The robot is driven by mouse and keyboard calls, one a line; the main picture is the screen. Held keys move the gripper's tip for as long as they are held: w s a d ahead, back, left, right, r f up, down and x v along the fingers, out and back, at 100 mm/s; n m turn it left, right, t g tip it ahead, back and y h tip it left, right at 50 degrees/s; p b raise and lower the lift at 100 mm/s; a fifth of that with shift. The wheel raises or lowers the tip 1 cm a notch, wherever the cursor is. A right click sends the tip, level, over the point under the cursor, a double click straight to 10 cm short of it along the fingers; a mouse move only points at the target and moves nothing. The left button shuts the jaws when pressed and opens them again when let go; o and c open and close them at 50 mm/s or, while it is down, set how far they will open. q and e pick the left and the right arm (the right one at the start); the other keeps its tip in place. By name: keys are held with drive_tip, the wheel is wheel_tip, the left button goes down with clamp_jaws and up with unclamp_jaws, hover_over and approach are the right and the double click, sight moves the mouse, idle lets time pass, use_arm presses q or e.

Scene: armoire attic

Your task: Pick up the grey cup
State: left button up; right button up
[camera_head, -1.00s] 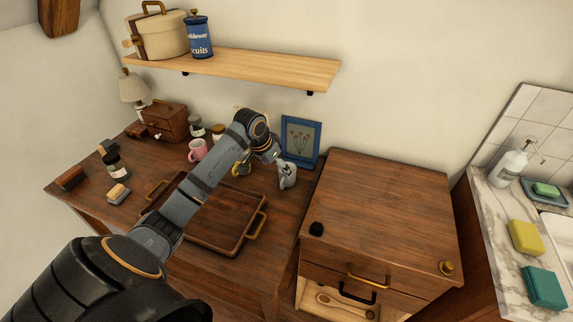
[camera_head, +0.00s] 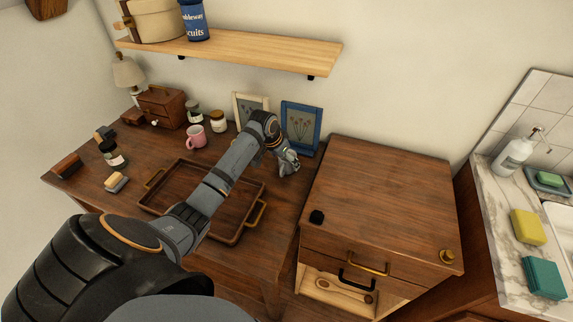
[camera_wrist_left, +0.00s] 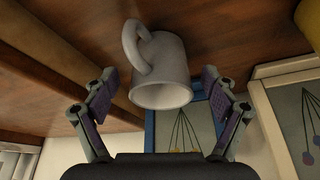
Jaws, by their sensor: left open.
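The grey cup (camera_wrist_left: 165,72) shows in the left wrist view, with its handle toward the upper left and its open rim toward the camera. It stands against the dark wood surface, just ahead of my left gripper (camera_wrist_left: 162,106). The gripper's two fingers are spread wide, one on each side of the cup's rim, and neither is clearly touching it. In the head view my left gripper (camera_head: 288,163) is at the right end of the desk, in front of the blue picture frame (camera_head: 300,128). I cannot clearly separate the cup from the gripper there. My right gripper is not in view.
A wooden tray (camera_head: 178,167) lies under my left arm. A pink mug (camera_head: 196,138), jars and a small drawer box (camera_head: 162,108) stand behind it. A wooden cabinet (camera_head: 385,205) stands right of the gripper, and a shelf (camera_head: 240,52) hangs above.

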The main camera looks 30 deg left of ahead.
use_arm(q)
drive_tip(key=shift+x, duration=1.15)
drive_tip(key=shift+c, duration=0.4)
drive_tip(key=c, duration=1.3)
drive_tip(key=shift+r, duration=0.6)
drive_tip(key=v, duration=0.2)
drive_tip(key=d+v, duration=0.1)
drive_tip(key=v, duration=0.2)
drive_tip(key=s+v, duration=0.1)
drive_tip(key=v, duration=0.2)
drive_tip(key=shift+d, duration=0.3)
drive_tip(key=shift+s+d+r+p, duration=0.1)
drive_tip(key=shift+s+d+r, duration=0.6)
drive_tip(key=shift+s, duration=0.8)
drive_tip(key=shift+s+d+r+p, duration=0.1)
drive_tip(key=shift+s+d+r, duration=0.55)
drive_tip(key=shift+s, duration=0.85)
drive_tip(key=shift+s+d+r+p, duration=0.1)
drive_tip(key=shift+s+d+r, duration=0.35)
drive_tip(key=shift+s+r, duration=0.8)
